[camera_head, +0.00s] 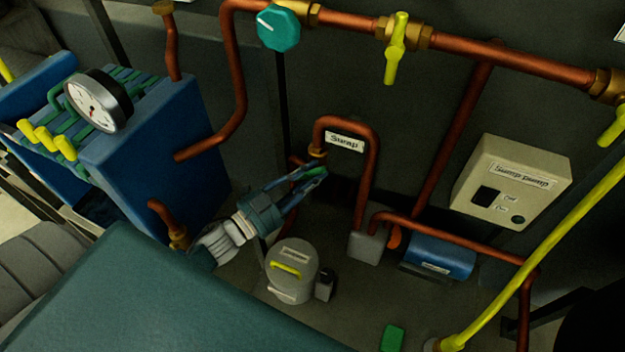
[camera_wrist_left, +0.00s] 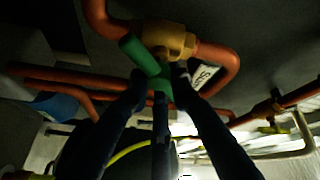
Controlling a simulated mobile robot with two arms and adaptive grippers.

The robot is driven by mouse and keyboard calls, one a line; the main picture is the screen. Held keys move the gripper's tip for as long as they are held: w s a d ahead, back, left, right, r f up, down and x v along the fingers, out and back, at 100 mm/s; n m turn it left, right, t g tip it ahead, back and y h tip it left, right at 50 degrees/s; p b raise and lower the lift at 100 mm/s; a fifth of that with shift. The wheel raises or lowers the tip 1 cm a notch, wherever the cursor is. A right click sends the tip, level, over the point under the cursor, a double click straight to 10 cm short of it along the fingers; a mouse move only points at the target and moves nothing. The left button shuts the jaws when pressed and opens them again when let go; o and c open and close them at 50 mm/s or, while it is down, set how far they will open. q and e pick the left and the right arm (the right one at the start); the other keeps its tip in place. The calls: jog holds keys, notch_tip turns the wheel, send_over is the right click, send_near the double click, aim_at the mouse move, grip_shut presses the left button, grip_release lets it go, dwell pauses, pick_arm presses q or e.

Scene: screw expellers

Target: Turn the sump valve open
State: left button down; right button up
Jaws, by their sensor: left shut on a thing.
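The sump valve has a green handle (camera_head: 312,171) and a brass body (camera_head: 317,153) on a copper pipe, left of a white label reading "Sump" (camera_head: 344,142). My left gripper (camera_head: 317,174) reaches up from the lower left and is shut on the green handle. In the left wrist view, the green handle (camera_wrist_left: 140,54) slants between the dark fingers of my left gripper (camera_wrist_left: 160,84), below the brass valve body (camera_wrist_left: 172,41). The fingers hide part of the handle. My right gripper is not in view.
A blue unit with a gauge (camera_head: 97,101) stands at left. Copper pipes, a teal knob (camera_head: 278,28) and a yellow-handled valve (camera_head: 397,48) run above. A lidded canister (camera_head: 291,272) and blue pump (camera_head: 440,257) stand below. A beige control box (camera_head: 511,182) is at right.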

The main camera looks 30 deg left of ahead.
pick_arm(q)
jog(key=n+t+b, duration=0.1)
jog(key=n, duration=0.1)
jog(key=n+t+b, duration=0.1)
jog(key=n, duration=0.2)
jog(key=shift+a+y, duration=0.15)
jog(key=shift+y, duration=0.15)
jog(key=n+t, duration=0.1)
jog(key=n, duration=0.1)
jog(key=n+y+b, duration=0.1)
jog(key=n, duration=0.1)
jog(key=n+t+y, duration=0.1)
jog(key=n, duration=0.1)
jog(key=shift+a+r+t, duration=0.2)
jog(key=shift+r+t, duration=0.1)
jog(key=shift+n+y, duration=0.3)
jog(key=c, duration=1.6)
grip_release()
jog(key=shift+o, duration=0.2)
jog(key=shift+s, duration=0.1)
jog(key=v, duration=1.2)
jog(key=shift+a, duration=0.1)
